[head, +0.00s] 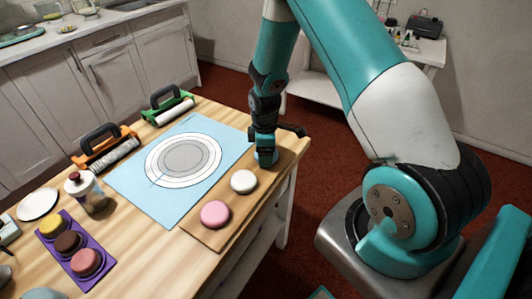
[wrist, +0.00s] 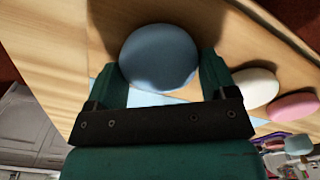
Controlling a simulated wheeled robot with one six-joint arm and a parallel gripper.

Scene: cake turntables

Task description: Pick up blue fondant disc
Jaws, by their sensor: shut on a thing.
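The blue fondant disc (wrist: 158,57) shows large in the wrist view, between the two fingers of my gripper (wrist: 160,75). My gripper is shut on it. In the head view my gripper (head: 265,158) points down at the far end of the wooden board (head: 208,237), and its fingers mostly hide the disc there. I cannot tell whether the disc still touches the board. A white disc (head: 243,181) and a pink disc (head: 215,214) lie on the board nearer the camera; the white disc (wrist: 253,87) and pink disc (wrist: 296,106) also show in the wrist view.
A light blue mat (head: 125,187) with printed rings lies left of the board. An orange-framed roller (head: 105,147) and a green-framed roller (head: 168,104) stand behind it. A purple tray (head: 105,269) with three discs and a jar (head: 86,192) stand at the left. The table's right edge is close to my gripper.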

